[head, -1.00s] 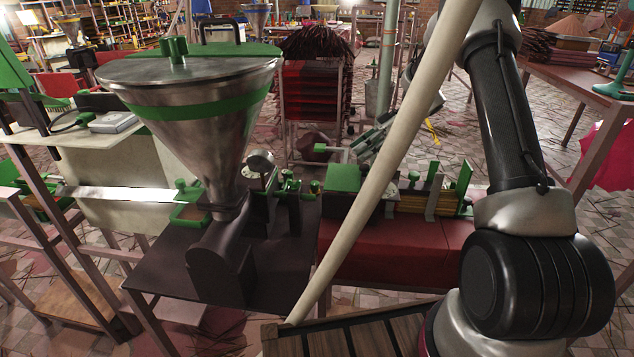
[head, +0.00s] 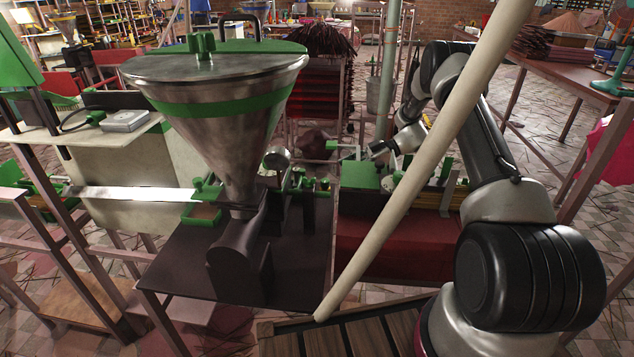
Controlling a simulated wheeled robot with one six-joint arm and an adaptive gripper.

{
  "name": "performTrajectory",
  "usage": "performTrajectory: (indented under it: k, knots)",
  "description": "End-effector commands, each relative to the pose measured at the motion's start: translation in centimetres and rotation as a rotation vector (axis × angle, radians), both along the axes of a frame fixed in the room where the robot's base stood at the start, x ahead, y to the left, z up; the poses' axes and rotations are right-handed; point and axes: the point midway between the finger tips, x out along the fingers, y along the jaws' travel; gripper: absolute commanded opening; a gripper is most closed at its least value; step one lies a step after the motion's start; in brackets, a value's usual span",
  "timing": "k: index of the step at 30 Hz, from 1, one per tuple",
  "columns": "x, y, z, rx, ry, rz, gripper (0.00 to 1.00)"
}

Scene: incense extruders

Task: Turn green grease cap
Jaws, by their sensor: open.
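The steel extruder hopper (head: 215,130) with a green band and green lid stands left of centre in the head view. Beside its neck are a round gauge (head: 277,159) and several small green fittings (head: 297,180). A small green and yellowish fitting (head: 324,185) sits at their right end; I cannot tell for sure which one is the grease cap. My gripper (head: 369,151) is small and partly blurred in the picture. It appears above the green block (head: 360,176), to the right of the fittings and apart from them. It is open and appears empty.
A pale slanted pole (head: 430,155) crosses the view in front of my arm. A dark table (head: 200,260) carries the extruder, and a red-covered stand (head: 385,245) is to its right. A rack of red trays (head: 314,85) stands behind.

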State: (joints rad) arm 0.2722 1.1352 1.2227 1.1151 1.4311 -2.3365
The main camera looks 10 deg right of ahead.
Motion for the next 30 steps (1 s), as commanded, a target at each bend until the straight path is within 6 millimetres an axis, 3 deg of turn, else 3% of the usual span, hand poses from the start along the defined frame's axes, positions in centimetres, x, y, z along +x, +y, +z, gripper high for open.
performTrajectory:
  k: [5, 19, 30]
  knots:
    - [0.4, 0.3, -1.6, 0.024, -0.036, 0.002, 0.48]
    - [0.7, 6.5, -4.1, 0.025, -0.037, 0.004, 0.48]
    - [0.7, 7.2, -4.4, 0.024, -0.037, 0.003, 0.46]
